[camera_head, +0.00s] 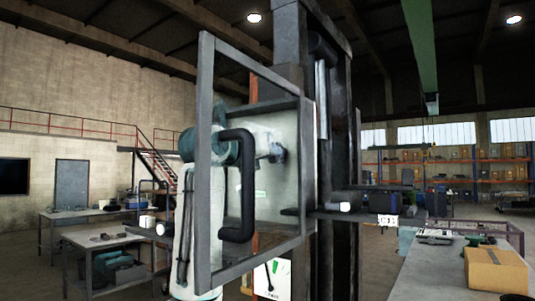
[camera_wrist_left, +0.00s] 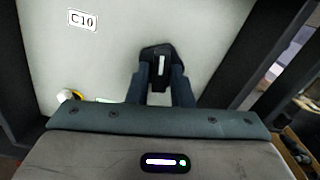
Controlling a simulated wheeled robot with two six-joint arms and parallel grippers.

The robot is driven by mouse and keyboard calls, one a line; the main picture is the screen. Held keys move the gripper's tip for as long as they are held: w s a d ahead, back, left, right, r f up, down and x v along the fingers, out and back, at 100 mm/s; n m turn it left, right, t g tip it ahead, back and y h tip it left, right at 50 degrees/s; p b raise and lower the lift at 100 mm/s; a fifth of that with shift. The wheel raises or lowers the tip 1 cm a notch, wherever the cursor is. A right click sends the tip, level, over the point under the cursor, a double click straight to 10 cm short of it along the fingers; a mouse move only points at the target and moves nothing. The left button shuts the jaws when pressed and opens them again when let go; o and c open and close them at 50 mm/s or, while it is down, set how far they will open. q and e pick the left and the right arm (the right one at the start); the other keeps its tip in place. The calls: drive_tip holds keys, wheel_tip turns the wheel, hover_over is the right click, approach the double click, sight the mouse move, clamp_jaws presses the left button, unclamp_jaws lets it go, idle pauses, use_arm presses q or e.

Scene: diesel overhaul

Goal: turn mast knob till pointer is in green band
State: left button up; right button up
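In the left wrist view the mast knob (camera_wrist_left: 158,54) is black with a white line on its bar, on a pale panel. The two fingers of my left gripper (camera_wrist_left: 161,72) lie close along both sides of the bar, with no clear gap, and look shut on it. In the head view my left gripper (camera_head: 279,154) is at the panel, seen through the framed glass. A white dial card (camera_head: 280,280) low on the mast has a green patch and a thin dark pointer. It is too small to tell whether the pointer lies in the green. My right gripper is not in view.
An open framed glass door (camera_head: 207,160) with a black handle (camera_head: 238,190) stands in front of my left arm. The dark mast (camera_head: 340,150) rises behind it. A bench with a cardboard box (camera_head: 495,270) is at the right. Metal tables (camera_head: 95,238) stand at the left.

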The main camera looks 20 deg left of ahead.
use_arm(q)
clamp_jaws()
drive_tip(key=n, duration=0.4)
drive_tip(key=shift+n, duration=0.4)
drive_tip(key=shift+n+b, duration=0.4)
drive_tip(key=shift+n, duration=1.7)
